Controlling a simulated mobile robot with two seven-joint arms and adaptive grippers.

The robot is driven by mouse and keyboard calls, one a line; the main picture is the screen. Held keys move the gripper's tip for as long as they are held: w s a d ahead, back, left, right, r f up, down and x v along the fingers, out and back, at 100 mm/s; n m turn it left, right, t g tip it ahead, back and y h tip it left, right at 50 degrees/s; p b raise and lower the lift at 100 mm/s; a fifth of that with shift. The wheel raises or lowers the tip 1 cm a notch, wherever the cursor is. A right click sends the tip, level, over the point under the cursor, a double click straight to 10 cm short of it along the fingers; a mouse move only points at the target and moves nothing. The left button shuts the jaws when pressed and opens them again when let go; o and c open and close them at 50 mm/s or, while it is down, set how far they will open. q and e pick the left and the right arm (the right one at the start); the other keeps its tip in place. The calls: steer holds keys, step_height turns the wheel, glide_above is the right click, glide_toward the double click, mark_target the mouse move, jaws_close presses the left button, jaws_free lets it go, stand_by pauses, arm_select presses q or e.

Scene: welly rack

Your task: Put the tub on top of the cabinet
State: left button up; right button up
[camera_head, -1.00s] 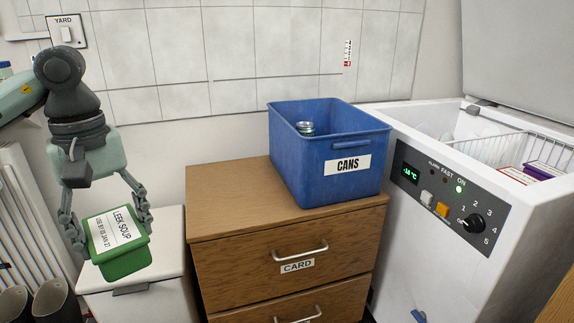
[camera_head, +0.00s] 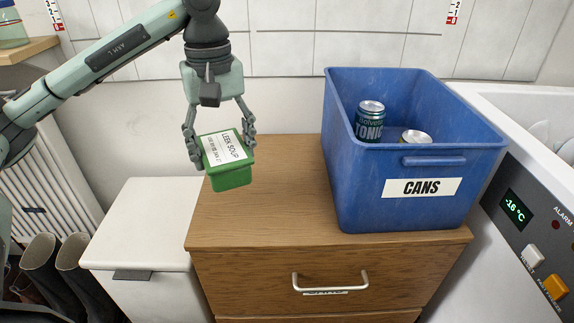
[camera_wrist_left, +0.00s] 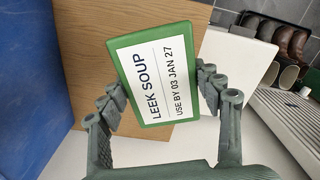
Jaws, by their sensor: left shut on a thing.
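The tub is green with a white label reading LEEK SOUP (camera_head: 229,175). My left gripper (camera_head: 220,145) is shut on it, one finger on each side, and holds it by its sides. In the head view the tub appears over the left part of the wooden cabinet top (camera_head: 280,210); a gap beneath it is hard to judge. In the left wrist view the tub's labelled lid (camera_wrist_left: 155,75) is between the fingers of the left gripper (camera_wrist_left: 160,95), with the cabinet top (camera_wrist_left: 100,25) behind it. My right gripper is not in view.
A blue CANS crate (camera_head: 420,215) with cans in it fills the right of the cabinet top. A white lidded bin (camera_head: 145,225) stands left of the cabinet, with boots (camera_head: 45,260) beyond it. A white freezer (camera_head: 505,100) stands at right. The cabinet's left top is clear.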

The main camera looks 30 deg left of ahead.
arm_select(q)
steer(key=w+f, duration=0.1)
steer(key=w, duration=0.1)
steer(key=w+d+f, duration=0.1)
steer(key=w+f, duration=0.1)
steer(key=w, duration=0.1)
steer(key=w+d+f, duration=0.1)
steer(key=w+f, duration=0.1)
steer(key=w, duration=0.1)
steer(key=shift+w+d, duration=0.1)
steer(key=shift+d, duration=0.1)
step_height(320, 180, down, 4)
steer(key=shift+r, duration=0.1)
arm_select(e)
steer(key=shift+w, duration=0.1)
arm_select(q)
steer(key=shift+f, duration=0.25)
steer(key=o, duration=1.6)
steer(key=shift+c, duration=0.2)
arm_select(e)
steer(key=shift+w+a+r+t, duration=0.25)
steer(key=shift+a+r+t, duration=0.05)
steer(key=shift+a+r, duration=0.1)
arm_select(q)
steer(key=shift+r, duration=0.1)
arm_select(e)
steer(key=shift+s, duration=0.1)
